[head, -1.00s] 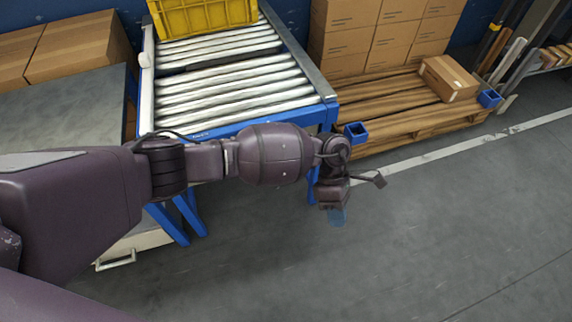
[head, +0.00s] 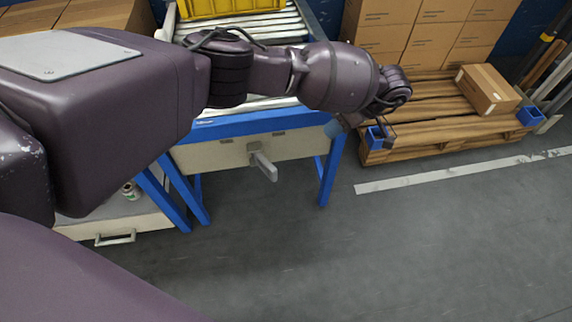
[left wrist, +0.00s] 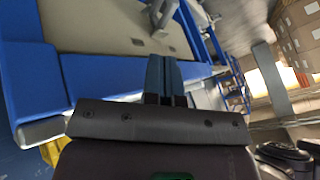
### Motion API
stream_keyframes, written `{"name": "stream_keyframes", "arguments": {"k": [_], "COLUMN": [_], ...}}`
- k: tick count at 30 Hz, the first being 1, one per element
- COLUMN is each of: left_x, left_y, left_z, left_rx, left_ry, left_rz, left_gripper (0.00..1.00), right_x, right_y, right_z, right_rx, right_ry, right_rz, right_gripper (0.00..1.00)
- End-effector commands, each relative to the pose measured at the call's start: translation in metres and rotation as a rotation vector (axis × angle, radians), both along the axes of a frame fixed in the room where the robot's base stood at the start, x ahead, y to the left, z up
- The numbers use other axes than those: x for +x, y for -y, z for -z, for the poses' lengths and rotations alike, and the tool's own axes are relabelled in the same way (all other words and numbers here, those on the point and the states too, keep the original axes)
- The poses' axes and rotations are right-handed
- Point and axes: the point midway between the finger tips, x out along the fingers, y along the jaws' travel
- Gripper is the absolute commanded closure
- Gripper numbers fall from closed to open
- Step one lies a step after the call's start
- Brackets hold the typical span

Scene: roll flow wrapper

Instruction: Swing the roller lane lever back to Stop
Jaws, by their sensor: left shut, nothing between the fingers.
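The roller lane lever (head: 263,165) is a grey handle on the beige front panel (head: 215,154) of the blue-framed lane. In the head view it sticks out toward me and slants down to the right. My left gripper (head: 334,128) is by the lane's right front corner, right of the lever and apart from it in the picture. My arm hides part of the rollers. In the left wrist view the blue fingers (left wrist: 165,74) are together and empty, pointing toward the beige panel (left wrist: 110,25). A grey part shows just beyond them; I cannot tell its contact. No Stop marking is readable.
A yellow crate (head: 225,7) sits on the rollers. A wooden pallet (head: 425,128) with cardboard boxes (head: 415,30) stands to the right, close to my left gripper. A drawer cabinet (head: 120,222) is at lower left. The floor in front is clear.

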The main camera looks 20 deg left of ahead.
Motion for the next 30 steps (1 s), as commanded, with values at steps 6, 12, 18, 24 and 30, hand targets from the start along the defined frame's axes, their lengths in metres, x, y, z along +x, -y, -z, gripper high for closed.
{"name": "stream_keyframes", "arguments": {"k": [6, 12, 18, 24, 30], "left_x": [-0.001, -0.005, -0.015, -0.024, -0.033], "left_y": [0.000, -0.009, -0.028, -0.047, -0.066], "left_z": [0.001, 0.016, 0.044, 0.072, 0.101], "left_rx": [-0.003, -0.003, -0.002, -0.003, -0.003], "left_ry": [-0.001, -0.004, -0.007, -0.006, -0.006], "left_rz": [-0.001, -0.003, -0.003, -0.003, -0.003], "left_gripper": [1.00, 1.00, 1.00, 1.00, 1.00], "right_x": [-0.001, -0.002, -0.004, -0.002, 0.000], "right_y": [0.000, -0.001, -0.001, -0.002, -0.003], "right_z": [0.001, 0.003, 0.006, 0.004, 0.004], "right_rx": [0.002, 0.005, -0.002, -0.009, -0.005], "right_ry": [-0.002, -0.007, -0.012, -0.004, 0.015], "right_rz": [0.007, 0.011, 0.006, -0.007, -0.017], "right_gripper": [1.00, 1.00, 1.00, 1.00, 1.00]}}
